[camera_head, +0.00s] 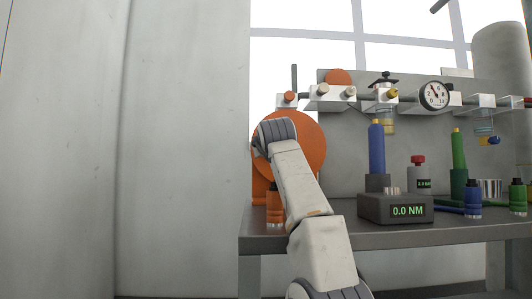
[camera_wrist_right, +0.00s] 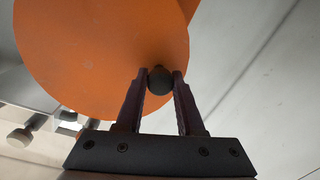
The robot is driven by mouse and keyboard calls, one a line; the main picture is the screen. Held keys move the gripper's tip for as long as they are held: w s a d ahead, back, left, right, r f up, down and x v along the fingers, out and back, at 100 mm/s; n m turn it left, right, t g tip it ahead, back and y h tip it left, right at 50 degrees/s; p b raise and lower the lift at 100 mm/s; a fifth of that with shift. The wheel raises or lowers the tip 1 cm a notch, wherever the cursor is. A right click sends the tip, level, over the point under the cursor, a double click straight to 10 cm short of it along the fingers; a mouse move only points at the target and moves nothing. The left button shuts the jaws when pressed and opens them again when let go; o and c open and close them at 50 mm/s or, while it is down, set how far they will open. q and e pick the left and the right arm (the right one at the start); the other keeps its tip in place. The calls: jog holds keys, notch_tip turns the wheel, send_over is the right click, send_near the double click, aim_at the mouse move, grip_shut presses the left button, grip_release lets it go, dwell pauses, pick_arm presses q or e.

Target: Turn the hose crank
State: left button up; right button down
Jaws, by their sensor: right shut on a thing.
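The hose reel is a large orange disc (camera_head: 311,143) at the left end of the bench in the head view. It also fills the upper left of the right wrist view (camera_wrist_right: 85,50). A dark round crank knob (camera_wrist_right: 160,82) stands out near the disc's edge. My right gripper (camera_wrist_right: 160,72) is shut on this knob, with one finger on each side. In the head view my right arm covers the middle of the reel and hides the knob and the fingers. My left gripper is in neither view.
The grey bench (camera_head: 430,238) carries an orange bottle (camera_head: 274,205) close to my right arm and a torque meter (camera_head: 396,208) reading 0.0 NM. A rail with valves and a dial gauge (camera_head: 434,95) runs above. A plain pale wall (camera_head: 180,150) fills the left.

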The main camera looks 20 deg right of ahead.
jog(key=shift+r, duration=0.1)
jog(key=c, duration=0.5)
grip_release()
jog(key=shift+a, duration=0.15)
jog(key=shift+c, duration=0.2)
jog(key=shift+s, duration=0.1)
jog(key=b+v, duration=0.6)
jog(key=v, duration=0.4)
jog(key=shift+s, duration=0.2)
jog(key=shift+a, duration=0.1)
